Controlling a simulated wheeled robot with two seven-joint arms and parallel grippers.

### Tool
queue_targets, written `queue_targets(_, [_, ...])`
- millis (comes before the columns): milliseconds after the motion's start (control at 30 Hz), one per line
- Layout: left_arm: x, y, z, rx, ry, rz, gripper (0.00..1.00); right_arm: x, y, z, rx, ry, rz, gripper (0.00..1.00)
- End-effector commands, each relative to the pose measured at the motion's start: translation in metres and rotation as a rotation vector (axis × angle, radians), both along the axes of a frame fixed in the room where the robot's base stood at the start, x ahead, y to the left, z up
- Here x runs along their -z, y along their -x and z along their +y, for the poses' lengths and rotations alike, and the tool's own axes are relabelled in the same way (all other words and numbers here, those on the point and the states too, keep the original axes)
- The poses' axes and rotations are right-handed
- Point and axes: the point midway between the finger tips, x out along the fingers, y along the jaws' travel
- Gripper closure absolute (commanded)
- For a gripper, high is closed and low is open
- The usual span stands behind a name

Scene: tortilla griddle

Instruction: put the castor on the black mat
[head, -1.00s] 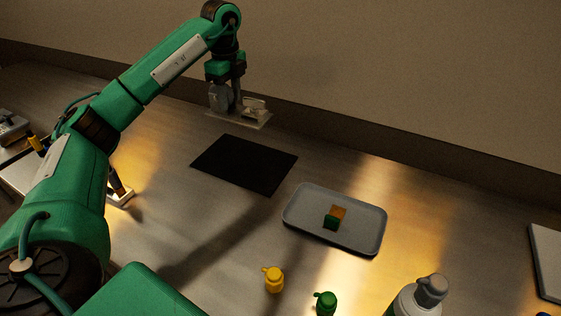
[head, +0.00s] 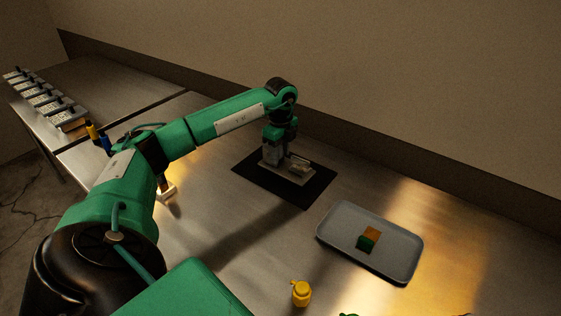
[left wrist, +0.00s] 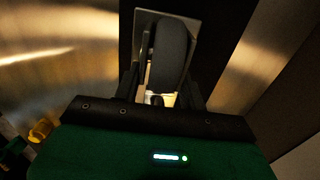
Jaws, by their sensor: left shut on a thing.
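The castor (head: 299,168) has a pale flat plate and a dark wheel. My left gripper (head: 277,157) is shut on it, pointing down over the black mat (head: 314,192). The plate is low over the middle of the mat, inside its outline; I cannot tell whether it touches. In the left wrist view the castor's wheel (left wrist: 172,50) sits between the fingers, with the plate beyond it and the dark mat (left wrist: 212,35) around.
A grey tray (head: 402,258) with an orange and green block (head: 369,239) lies right of the mat. A yellow bottle (head: 301,294) stands near the front. A wall runs behind the mat. The counter between mat and bottle is clear.

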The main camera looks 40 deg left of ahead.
Motion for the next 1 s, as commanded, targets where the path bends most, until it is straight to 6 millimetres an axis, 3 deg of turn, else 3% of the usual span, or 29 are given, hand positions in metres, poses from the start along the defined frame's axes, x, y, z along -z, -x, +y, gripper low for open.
queue_targets(333, [0.04, 0.0, 0.0, 0.0, 0.0, 0.001, 0.97, -0.005, 0.001, -0.003, -0.001, 0.003, 0.001, 0.65])
queue_targets(700, [0.046, 0.0, 0.0, 0.001, 0.0, -0.001, 0.97, -0.002, 0.002, -0.006, -0.002, 0.007, 0.001, 0.65])
queue_targets(733, [0.047, 0.0, 0.0, 0.001, 0.0, 0.0, 0.56, -0.003, 0.001, -0.006, -0.002, 0.007, 0.001, 0.65])
queue_targets(800, [0.046, 0.0, 0.0, 0.001, 0.0, 0.0, 0.43, -0.004, 0.0, -0.006, -0.002, 0.006, -0.001, 0.65])
queue_targets(833, [0.046, 0.0, 0.0, 0.001, 0.0, 0.0, 0.37, -0.004, -0.001, -0.006, -0.002, 0.006, -0.001, 0.65])
queue_targets(1000, [0.046, 0.0, 0.0, 0.001, 0.0, 0.0, 0.37, -0.004, -0.001, -0.006, -0.002, 0.006, -0.001, 0.65])
